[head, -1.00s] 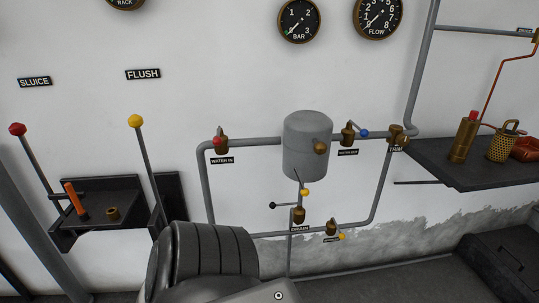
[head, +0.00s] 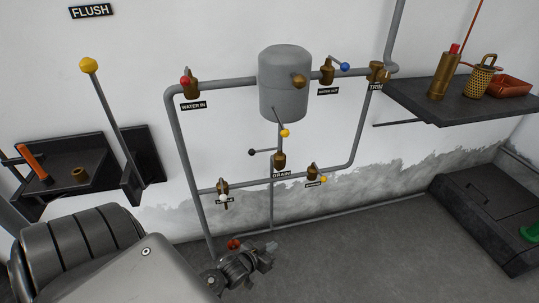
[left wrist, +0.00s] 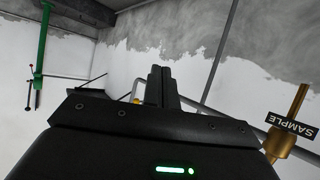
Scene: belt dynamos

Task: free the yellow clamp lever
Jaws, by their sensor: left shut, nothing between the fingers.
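A yellow-knobbed lever (head: 285,133) sits on the pipe under the grey tank, above the DRAIN valve (head: 279,160). A black-knobbed lever (head: 252,152) sticks out left beside it. Another yellow knob (head: 323,180) is on a low valve to the right. No label tells me which yellow one is the clamp lever. My left gripper (head: 267,250) is low in front of the pipes, apart from these levers. In the left wrist view its fingers (left wrist: 161,72) are shut and empty; a small yellow part (left wrist: 136,100) shows partly hidden behind them. My right gripper is not in view.
The FLUSH lever (head: 88,65) with a yellow ball stands at the left. The SAMPLE valve (left wrist: 284,135) is at the right in the left wrist view. A dark shelf (head: 405,100) holds brass items and a red tray. Open floor lies ahead.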

